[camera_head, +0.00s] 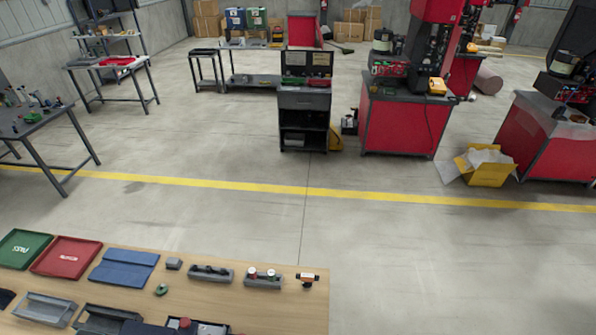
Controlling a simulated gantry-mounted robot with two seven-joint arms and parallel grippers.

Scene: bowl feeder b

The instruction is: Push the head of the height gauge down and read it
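The workbench (300,318) fills the lower left of the head view. I cannot tell for sure which thing on it is the height gauge. A small orange and white device with dark parts (307,279) stands near the bench's right edge and may be it. Left of it is a grey block (263,283) with two red and white round parts on top. Further left is a grey holder (211,276) with dark parts in it. Neither of my grippers shows in this view.
A green tray (24,250), a red tray (66,258) and a blue folded mat (124,268) lie along the bench's back left. A small grey block (174,263) and a green ring (161,289) lie mid-bench. Grey bins (45,309) stand in front, partly cut off. The bench's right front is bare.

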